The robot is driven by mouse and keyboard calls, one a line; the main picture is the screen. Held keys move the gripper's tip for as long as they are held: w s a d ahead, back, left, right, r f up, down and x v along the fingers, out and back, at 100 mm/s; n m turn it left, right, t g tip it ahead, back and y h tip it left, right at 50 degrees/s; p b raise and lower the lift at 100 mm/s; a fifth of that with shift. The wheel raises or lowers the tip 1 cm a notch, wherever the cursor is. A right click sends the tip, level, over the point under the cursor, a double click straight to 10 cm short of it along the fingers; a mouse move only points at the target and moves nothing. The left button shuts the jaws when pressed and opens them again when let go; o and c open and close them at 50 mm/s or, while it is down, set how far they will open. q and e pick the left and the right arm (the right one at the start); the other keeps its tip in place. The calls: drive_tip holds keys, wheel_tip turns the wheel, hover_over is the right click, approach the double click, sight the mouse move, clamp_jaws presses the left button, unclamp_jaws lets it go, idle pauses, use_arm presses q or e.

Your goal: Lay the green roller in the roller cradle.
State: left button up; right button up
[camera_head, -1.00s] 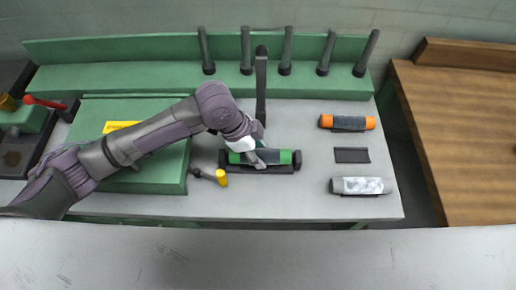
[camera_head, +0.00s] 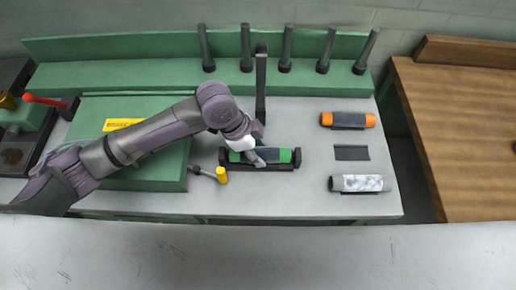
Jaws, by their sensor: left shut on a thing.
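The green roller (camera_head: 284,155) has green ends and a dark middle band. It lies lengthwise, left to right, in or just over the dark roller cradle (camera_head: 296,163) near the middle of the grey bench. I cannot tell whether it rests fully on the cradle. My left gripper (camera_head: 258,158) comes down from the upper left and is shut on the green roller near its left half. The gripper hides part of the roller and the cradle's left side. My right gripper is not in view.
An orange roller (camera_head: 360,120) and a grey roller (camera_head: 344,184) lie to the right, with an empty dark holder (camera_head: 351,153) between them. A yellow-ended tool (camera_head: 221,175) lies left of the cradle. A dark post (camera_head: 261,88) stands behind it.

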use_arm(q)
drive_tip(key=o, duration=1.3)
drive_tip(key=v, duration=1.2)
